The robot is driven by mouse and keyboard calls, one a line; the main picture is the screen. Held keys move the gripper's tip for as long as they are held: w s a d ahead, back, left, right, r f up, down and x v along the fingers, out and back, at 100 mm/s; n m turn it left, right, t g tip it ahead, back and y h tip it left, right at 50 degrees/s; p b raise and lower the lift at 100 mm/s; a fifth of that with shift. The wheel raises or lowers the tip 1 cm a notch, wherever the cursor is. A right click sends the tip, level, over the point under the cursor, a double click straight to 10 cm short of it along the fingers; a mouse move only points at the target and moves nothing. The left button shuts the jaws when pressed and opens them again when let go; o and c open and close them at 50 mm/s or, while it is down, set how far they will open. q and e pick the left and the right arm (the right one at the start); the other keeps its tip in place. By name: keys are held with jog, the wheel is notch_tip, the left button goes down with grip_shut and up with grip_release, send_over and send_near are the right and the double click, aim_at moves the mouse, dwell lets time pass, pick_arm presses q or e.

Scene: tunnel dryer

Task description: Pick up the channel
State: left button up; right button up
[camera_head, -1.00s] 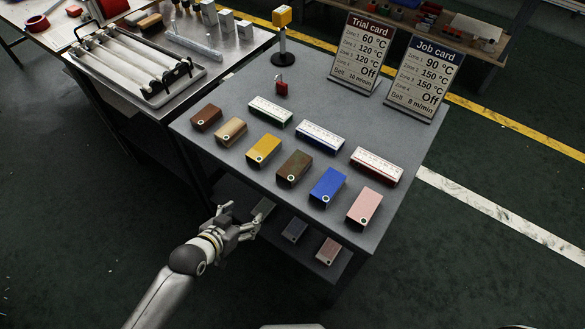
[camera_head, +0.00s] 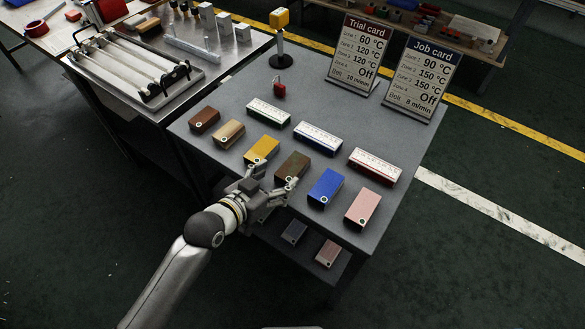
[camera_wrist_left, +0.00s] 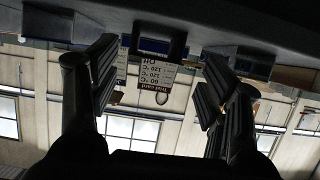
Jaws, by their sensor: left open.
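A dark brown piece (camera_head: 292,165) lies in the front row on the grey table. In the left wrist view, which is upside down, its end (camera_wrist_left: 136,38) is a dark outline with blue showing between its sides; this looks like the channel, though the shadow makes it hard to be sure. My left gripper (camera_head: 270,184) is at the table's front edge, just in front of this piece. Its two fingers (camera_wrist_left: 160,82) are spread apart with nothing between them, and the piece appears beyond the gap. My right gripper is out of view.
A yellow block (camera_head: 262,148) lies left of the piece and a blue block (camera_head: 326,186) right of it. A pink block (camera_head: 362,207) is further right. Three white-topped bars, one a blue-based bar (camera_head: 318,139), stand behind. Smaller blocks lie on a lower shelf (camera_head: 310,265).

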aim_at(290, 169)
pick_arm(q)
jog(key=x, duration=0.5)
jog(key=shift+d+r, duration=0.35)
jog(key=shift+r, duration=0.05)
jog(key=c, duration=1.2)
jog(key=shift+r, duration=0.1)
